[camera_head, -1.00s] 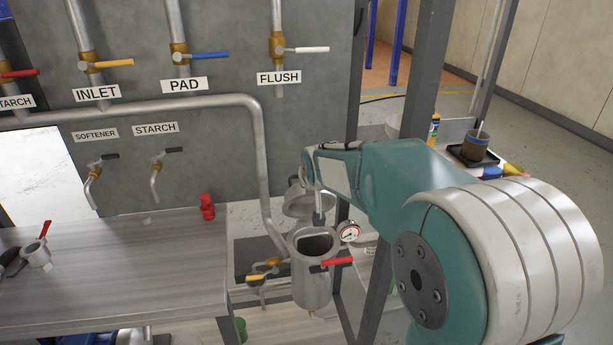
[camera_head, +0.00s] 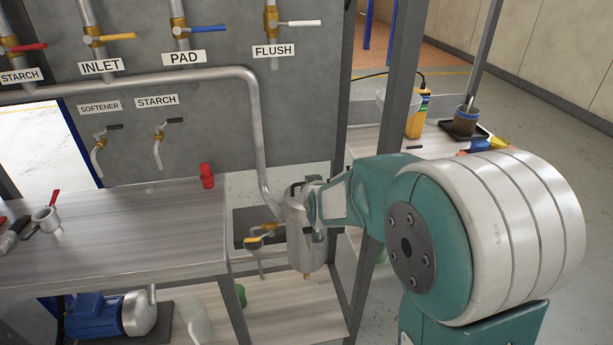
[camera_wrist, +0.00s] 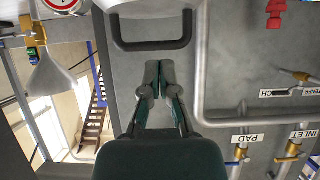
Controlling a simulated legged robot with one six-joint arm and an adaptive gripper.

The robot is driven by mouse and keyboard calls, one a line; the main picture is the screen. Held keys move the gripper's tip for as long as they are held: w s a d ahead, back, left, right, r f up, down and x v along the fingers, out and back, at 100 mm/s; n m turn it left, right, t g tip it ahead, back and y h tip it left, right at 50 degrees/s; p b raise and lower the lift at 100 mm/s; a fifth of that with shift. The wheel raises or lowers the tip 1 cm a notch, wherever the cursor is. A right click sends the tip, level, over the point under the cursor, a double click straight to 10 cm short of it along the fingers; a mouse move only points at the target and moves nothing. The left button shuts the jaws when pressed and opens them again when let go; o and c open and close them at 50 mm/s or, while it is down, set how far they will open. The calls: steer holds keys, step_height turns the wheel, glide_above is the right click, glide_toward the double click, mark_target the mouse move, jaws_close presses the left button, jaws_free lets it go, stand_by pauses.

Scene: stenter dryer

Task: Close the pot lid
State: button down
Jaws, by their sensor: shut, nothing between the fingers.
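The metal pot (camera_head: 303,262) stands beside the end of the bench, below the bent pipe. My arm covers its right side and part of its top, so I cannot tell in the head view whether the lid is up or down. In the wrist view a dark U-shaped handle (camera_wrist: 152,46) crosses the top of the picture; it looks like part of the pot or its lid. My gripper (camera_wrist: 155,64) is shut and empty, its fingertips close to the bar of this handle. I cannot tell whether they touch it.
A metal bench (camera_head: 120,235) lies to the left, with a red fitting (camera_head: 207,175) near its right end. A grey frame post (camera_head: 385,130) stands right of the pot. Yellow-handled valve (camera_head: 262,236) sits left of the pot. A side table with a yellow bottle (camera_head: 418,115) is behind.

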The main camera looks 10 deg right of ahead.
steer(key=shift+s+f, duration=0.5)
steer(key=shift+f, duration=0.5)
steer(key=shift+s+f, duration=0.5)
steer(key=shift+f, duration=0.5)
steer(key=shift+s+f, duration=0.5)
steer(key=shift+f, duration=0.5)
